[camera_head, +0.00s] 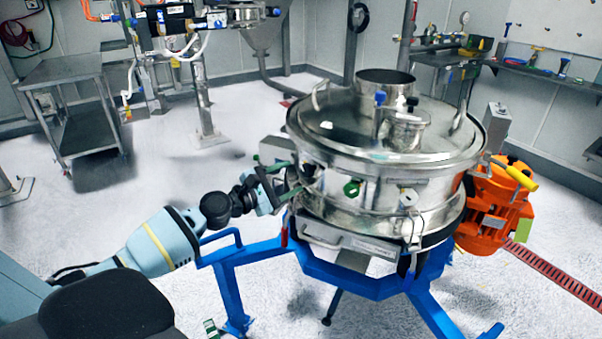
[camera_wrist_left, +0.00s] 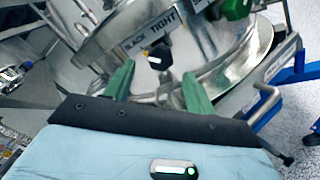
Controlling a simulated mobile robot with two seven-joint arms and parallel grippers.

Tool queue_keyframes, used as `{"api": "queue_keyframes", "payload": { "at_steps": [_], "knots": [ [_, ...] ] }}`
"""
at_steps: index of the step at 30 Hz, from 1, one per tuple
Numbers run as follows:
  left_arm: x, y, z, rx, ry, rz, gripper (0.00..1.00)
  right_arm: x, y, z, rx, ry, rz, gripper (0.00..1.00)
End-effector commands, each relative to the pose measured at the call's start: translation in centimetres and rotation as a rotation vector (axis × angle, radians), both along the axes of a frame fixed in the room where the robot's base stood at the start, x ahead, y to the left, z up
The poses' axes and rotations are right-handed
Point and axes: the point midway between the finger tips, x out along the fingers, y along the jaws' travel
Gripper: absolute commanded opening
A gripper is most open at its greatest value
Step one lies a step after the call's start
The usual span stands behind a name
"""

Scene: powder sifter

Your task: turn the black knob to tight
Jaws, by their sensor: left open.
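The black knob (camera_wrist_left: 160,56) shows in the left wrist view on the steel side of the sifter, below the printed words BLACK and TIGHT. It has a pale mark on its face. My left gripper (camera_wrist_left: 159,73) is open, with its green fingers spread to either side of the knob and nothing held between them. Whether the fingers touch the knob I cannot tell. In the head view the left gripper (camera_head: 297,178) is at the left side of the sifter (camera_head: 385,178). The knob is small and dark there, beside the fingers. My right gripper is not in view.
A green knob (camera_head: 352,188) sits on the sifter wall to the right of my left gripper. The blue stand (camera_head: 365,281) runs below the gripper. An orange motor (camera_head: 492,205) is on the right. A metal cart (camera_head: 75,105) stands back left, with open floor between.

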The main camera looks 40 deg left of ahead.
Motion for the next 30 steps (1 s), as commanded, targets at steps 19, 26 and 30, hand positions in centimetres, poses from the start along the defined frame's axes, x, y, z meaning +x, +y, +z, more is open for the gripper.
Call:
{"api": "queue_keyframes", "payload": {
  "at_steps": [19, 26, 30],
  "knots": [
    [4.5, -1.4, -0.1, 0.002, 0.001, -0.001, 0.55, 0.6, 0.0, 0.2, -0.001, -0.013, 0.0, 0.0],
    [4.5, -1.4, -0.1, 0.002, 0.0, -0.001, 0.48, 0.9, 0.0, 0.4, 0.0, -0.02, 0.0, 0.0],
    [4.5, -1.4, -0.1, 0.002, 0.0, -0.001, 0.29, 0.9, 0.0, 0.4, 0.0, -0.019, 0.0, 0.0]
  ]
}}
